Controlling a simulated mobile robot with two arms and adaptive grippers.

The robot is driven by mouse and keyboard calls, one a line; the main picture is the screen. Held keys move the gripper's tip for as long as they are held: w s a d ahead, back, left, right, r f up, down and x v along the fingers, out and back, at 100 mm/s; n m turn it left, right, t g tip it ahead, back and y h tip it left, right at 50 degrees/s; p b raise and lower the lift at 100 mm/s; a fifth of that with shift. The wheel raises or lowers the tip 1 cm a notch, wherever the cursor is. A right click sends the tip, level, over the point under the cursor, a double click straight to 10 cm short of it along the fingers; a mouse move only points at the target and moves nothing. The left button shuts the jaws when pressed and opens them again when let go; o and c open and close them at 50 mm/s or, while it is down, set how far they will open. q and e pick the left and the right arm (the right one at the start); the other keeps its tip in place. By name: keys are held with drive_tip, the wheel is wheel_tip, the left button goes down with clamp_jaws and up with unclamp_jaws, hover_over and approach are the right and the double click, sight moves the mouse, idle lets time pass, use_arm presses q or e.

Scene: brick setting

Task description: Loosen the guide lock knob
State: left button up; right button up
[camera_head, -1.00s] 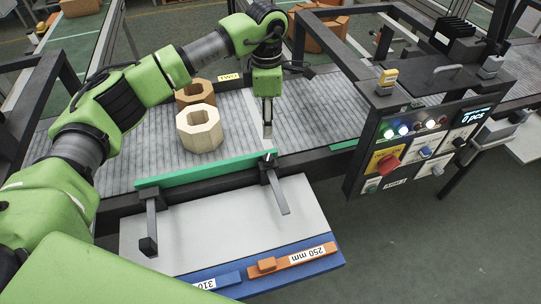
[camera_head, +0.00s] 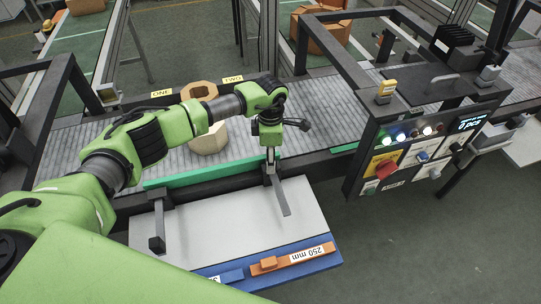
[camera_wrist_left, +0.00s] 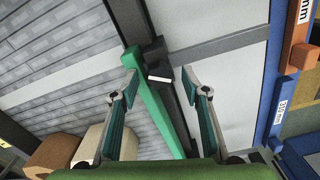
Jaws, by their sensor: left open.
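A green guide rail (camera_head: 205,173) runs along the conveyor's front edge; it also shows in the left wrist view (camera_wrist_left: 152,105). A dark bracket with a black knob-like block (camera_wrist_left: 154,48) is at the rail's right end. A white bar (camera_wrist_left: 160,78) shows just below this block in the wrist view. My left gripper (camera_head: 270,160) points down at this end of the rail and partly hides the knob area. In the wrist view its fingers (camera_wrist_left: 167,88) are apart and empty, with the rail and white bar between them. I cannot tell contact. My right gripper is not in view.
Octagonal blocks (camera_head: 208,141) stand on the grey conveyor (camera_head: 330,132) behind my arm. In front is a white plate (camera_head: 230,230) with a blue edge and an orange 250 mm block (camera_head: 290,259). A control panel (camera_head: 425,145) stands at the right.

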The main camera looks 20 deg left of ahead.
use_arm(q)
drive_tip(key=c, duration=1.1)
